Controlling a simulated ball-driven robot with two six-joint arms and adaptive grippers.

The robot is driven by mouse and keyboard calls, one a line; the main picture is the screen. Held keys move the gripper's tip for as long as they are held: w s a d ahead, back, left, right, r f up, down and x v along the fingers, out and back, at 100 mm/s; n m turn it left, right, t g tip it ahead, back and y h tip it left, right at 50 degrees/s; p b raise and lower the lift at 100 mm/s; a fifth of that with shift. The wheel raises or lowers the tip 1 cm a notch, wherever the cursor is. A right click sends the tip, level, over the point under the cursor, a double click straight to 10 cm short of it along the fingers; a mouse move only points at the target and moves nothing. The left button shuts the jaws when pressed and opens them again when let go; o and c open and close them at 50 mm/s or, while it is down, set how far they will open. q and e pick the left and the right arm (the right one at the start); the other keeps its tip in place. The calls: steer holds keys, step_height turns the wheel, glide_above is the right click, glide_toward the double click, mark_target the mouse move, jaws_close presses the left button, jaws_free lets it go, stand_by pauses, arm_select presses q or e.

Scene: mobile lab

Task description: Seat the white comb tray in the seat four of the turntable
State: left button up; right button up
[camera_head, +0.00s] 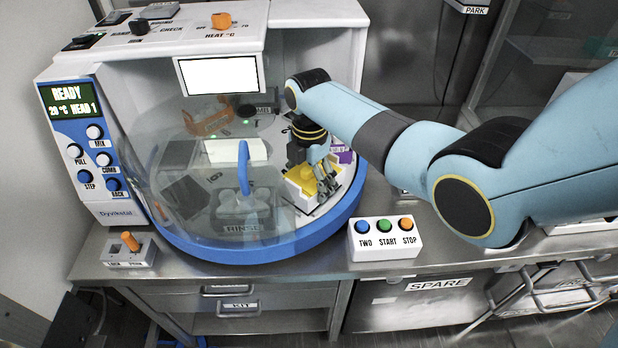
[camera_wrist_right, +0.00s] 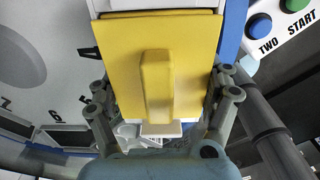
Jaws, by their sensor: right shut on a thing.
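My right gripper (camera_head: 318,180) reaches down into the round machine at its right front. In the right wrist view its two fingers (camera_wrist_right: 162,118) stand either side of a yellow block with a raised grip (camera_wrist_right: 157,85), which appears to sit in a white tray. A white edge of that tray (camera_wrist_right: 160,131) shows below the yellow; the gripper is shut on this tray. In the head view the yellow piece (camera_head: 305,178) is partly hidden by the fingers. The turntable (camera_wrist_right: 30,110) carries printed numbers, 6 and 7 readable.
A clear cover with a blue handle (camera_head: 243,167) curves over the machine's front. A white block (camera_head: 235,152) and dark plates lie on the turntable. A blue rim (camera_head: 300,240) edges the machine. A button box (camera_head: 385,238) stands right front, a lever box (camera_head: 129,250) left front.

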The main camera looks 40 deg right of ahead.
steer(key=shift+f+b, duration=0.45)
steer(key=shift+f, duration=0.2)
steer(key=o, duration=1.2)
step_height(320, 180, up, 12)
steer(key=shift+r, duration=0.1)
